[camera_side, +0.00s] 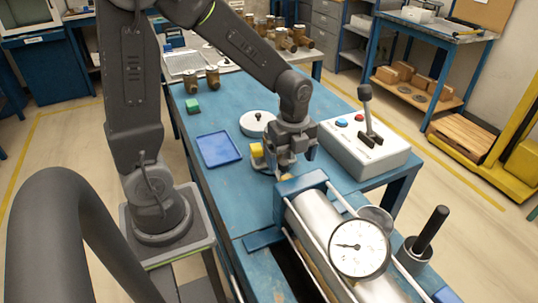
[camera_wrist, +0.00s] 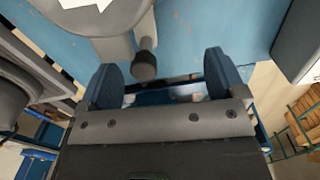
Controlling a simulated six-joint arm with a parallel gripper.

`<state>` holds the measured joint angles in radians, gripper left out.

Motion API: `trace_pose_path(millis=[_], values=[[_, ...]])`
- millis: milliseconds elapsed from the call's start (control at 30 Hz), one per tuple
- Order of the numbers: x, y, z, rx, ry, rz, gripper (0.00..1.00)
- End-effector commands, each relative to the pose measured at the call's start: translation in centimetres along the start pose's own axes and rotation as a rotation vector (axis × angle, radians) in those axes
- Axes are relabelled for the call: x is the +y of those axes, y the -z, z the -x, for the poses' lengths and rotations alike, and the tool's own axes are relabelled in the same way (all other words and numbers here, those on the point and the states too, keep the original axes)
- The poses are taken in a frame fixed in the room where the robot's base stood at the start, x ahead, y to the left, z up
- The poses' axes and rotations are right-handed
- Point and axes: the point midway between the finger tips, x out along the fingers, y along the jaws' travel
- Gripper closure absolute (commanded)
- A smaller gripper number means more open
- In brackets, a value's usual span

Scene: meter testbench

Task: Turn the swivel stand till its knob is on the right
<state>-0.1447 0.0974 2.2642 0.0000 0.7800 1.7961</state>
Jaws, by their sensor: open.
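In the wrist view a pale grey round body (camera_wrist: 108,22), seemingly the swivel stand, is cut off by the top edge. Its dark knob (camera_wrist: 145,62) sticks out at its lower right, between and just beyond my gripper's (camera_wrist: 165,82) open blue fingers. In the side view my gripper (camera_side: 284,172) points down at the table, and nothing shows held. A white round piece with a dark knob on top (camera_side: 253,127) stands behind it. A yellow block (camera_side: 257,149) on a pale base is at its left. I cannot tell which of these matches the wrist-view body.
A silver cylinder with a dial gauge (camera_side: 359,248) lies in front of my gripper, close by. A control box with a lever (camera_side: 355,150) stands at the right.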

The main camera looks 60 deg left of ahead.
Motion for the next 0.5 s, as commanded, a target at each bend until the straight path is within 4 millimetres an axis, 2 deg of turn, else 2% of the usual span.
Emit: trace_pose_path(millis=[267, 500], values=[[0.0, 0.0, 0.1, 0.0, 0.001, 0.0, 0.11], [-0.1, 0.0, 1.7, -0.001, 0.002, 0.0, 0.11]])
